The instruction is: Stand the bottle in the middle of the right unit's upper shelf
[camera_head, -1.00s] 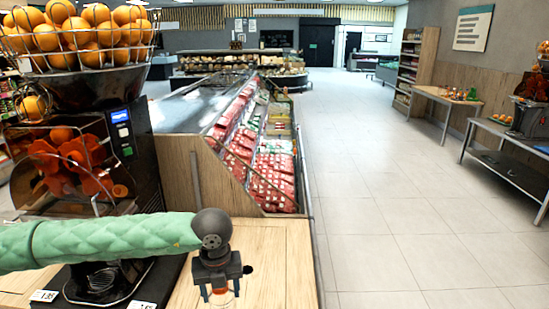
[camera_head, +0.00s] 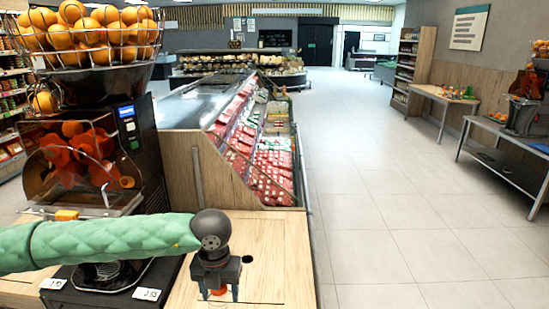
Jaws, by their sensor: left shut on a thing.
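My left gripper (camera_head: 219,290) points down over the light wooden counter (camera_head: 275,245) at the bottom of the head view. It is shut on the bottle (camera_head: 218,291). Only a small orange part of the bottle shows between the fingers; the rest is hidden by the gripper or cut off by the lower picture edge. I cannot tell whether the bottle touches the counter. I cannot make out the right unit or its upper shelf for certain. My right gripper is out of view.
An orange juicer (camera_head: 140,145) with a wire basket of oranges (camera_head: 95,40) stands at the left, close behind my left arm. A refrigerated display (camera_head: 270,165) lies beyond the counter. The tiled floor (camera_head: 400,220) at right is clear. Side tables (camera_head: 445,94) stand along the right wall.

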